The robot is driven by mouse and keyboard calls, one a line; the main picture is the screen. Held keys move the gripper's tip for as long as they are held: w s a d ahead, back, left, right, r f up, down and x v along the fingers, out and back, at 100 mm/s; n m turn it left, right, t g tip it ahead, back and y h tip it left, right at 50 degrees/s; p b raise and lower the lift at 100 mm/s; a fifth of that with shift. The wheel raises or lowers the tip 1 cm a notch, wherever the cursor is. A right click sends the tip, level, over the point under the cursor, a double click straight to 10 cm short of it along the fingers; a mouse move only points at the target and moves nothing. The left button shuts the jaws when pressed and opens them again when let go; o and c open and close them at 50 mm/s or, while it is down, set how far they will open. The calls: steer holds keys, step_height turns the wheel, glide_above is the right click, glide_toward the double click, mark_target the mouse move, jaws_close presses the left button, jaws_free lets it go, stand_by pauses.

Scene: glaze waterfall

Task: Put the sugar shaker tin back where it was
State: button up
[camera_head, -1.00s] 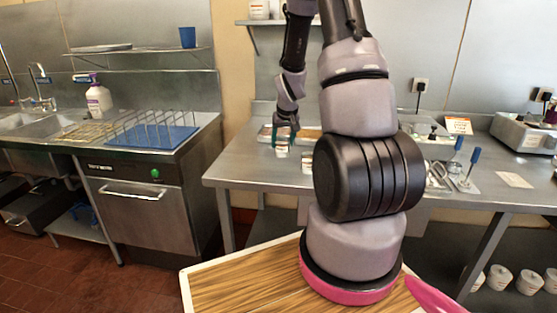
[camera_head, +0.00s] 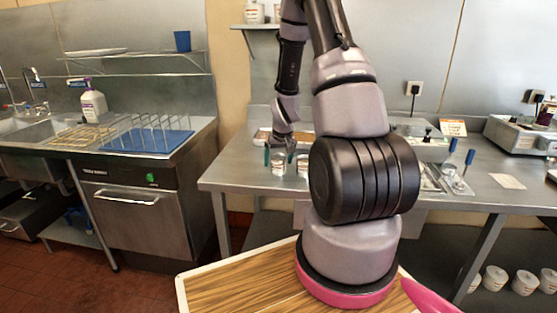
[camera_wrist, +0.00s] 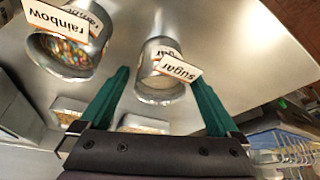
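The sugar shaker tin (camera_wrist: 160,85) is a silvery cylinder with a white "sugar" label, standing on the steel worktop. In the wrist view it lies between and beyond my gripper's (camera_wrist: 160,82) two green fingers, with gaps on both sides. In the head view my gripper (camera_head: 278,156) is low over the worktop, fingers spread on either side of the tin (camera_head: 278,168). My gripper is open and holds nothing. A second tin labelled "rainbow" (camera_wrist: 68,50), with coloured sprinkles, stands beside it; a similar tin (camera_head: 302,166) shows just right of my gripper in the head view.
Shallow trays (camera_wrist: 145,124) lie near the tins, close to my gripper. Blue-handled tools (camera_head: 468,160) and a white card (camera_head: 507,181) lie farther right on the worktop (camera_head: 240,172). A dish rack (camera_head: 150,135) stands on the left counter. The front-left worktop is clear.

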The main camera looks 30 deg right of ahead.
steer(key=s+a+r, duration=0.3)
steer(key=s+r, duration=0.1)
steer(key=r, duration=0.5)
steer(key=s+a+r+m+t+y, duration=0.1)
steer(key=s+a+r, duration=0.25)
steer(key=r, duration=0.65)
steer(key=s+a+r, duration=0.2)
steer(key=s+r, duration=0.3)
steer(key=r, duration=0.4)
steer(key=s+a+r+y, duration=0.1)
steer(key=s+a+r, duration=0.2)
steer(key=s, duration=0.4)
steer(key=s+a+r+t+y, duration=0.1)
steer(key=s+a+r, duration=0.3)
steer(key=s+r, duration=0.2)
steer(key=shift+s+m+t, duration=0.3)
steer(key=shift+s+m, duration=0.1)
steer(key=shift+s, duration=0.3)
steer(key=shift+c, duration=0.3)
